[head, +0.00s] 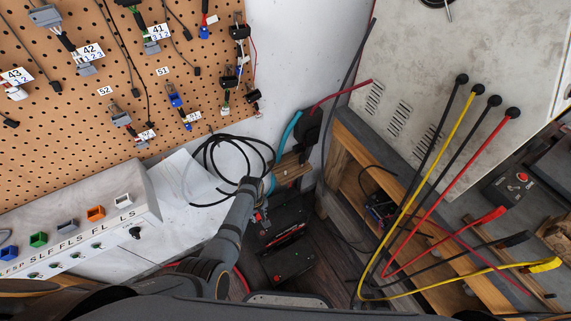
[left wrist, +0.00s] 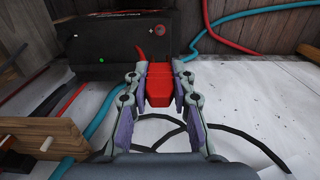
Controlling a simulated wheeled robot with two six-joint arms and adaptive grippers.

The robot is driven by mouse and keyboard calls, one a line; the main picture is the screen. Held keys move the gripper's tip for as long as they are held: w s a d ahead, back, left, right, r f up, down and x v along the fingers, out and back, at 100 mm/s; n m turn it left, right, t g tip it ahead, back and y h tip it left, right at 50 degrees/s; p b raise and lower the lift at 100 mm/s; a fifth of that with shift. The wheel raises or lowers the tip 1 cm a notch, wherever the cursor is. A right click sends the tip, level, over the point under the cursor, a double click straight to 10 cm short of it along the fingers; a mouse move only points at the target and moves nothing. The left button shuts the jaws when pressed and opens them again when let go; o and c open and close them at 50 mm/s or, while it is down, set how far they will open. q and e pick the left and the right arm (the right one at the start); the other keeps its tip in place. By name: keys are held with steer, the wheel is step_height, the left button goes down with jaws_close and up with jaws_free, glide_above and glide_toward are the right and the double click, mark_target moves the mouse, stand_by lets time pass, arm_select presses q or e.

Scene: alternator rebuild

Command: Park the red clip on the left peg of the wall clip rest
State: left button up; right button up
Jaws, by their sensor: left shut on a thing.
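The red clip (left wrist: 159,88) is between the fingers of my left gripper (left wrist: 160,78), which is shut on it. A red tip of the clip points up and away in the left wrist view. In the head view my left gripper (head: 257,213) is low, beside the black boxes, and the clip is mostly hidden. A wooden block (head: 291,168), which may be the wall clip rest, is above and right of the gripper, apart from it. A wooden piece also shows at the lower left of the left wrist view (left wrist: 55,137). I cannot clearly make out its left peg. My right gripper is not in view.
Black boxes (head: 285,265) stand below. A looped black cable (head: 225,160) and a blue hose (head: 287,137) run close by. A black device (head: 308,126) is above the wooden block. A pegboard (head: 110,100) and a button panel (head: 80,220) are left.

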arm_select(q)
step_height(320, 180, up, 15)
steer(key=p, duration=1.4)
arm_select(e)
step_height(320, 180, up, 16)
arm_select(q)
steer(key=m+b, duration=1.2)
steer(key=b, duration=2.2)
glide_above(286, 171)
step_height(286, 171, down, 6)
steer(key=shift+s+a+r, duration=0.1)
steer(key=shift+s+r, duration=0.05)
steer(key=shift+f, duration=0.25)
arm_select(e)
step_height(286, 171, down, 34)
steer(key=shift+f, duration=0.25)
arm_select(q)
steer(key=shift+f, duration=0.15)
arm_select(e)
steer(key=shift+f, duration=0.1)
arm_select(q)
steer(key=shift+f+b, duration=1.1)
steer(key=shift+b, duration=0.15)
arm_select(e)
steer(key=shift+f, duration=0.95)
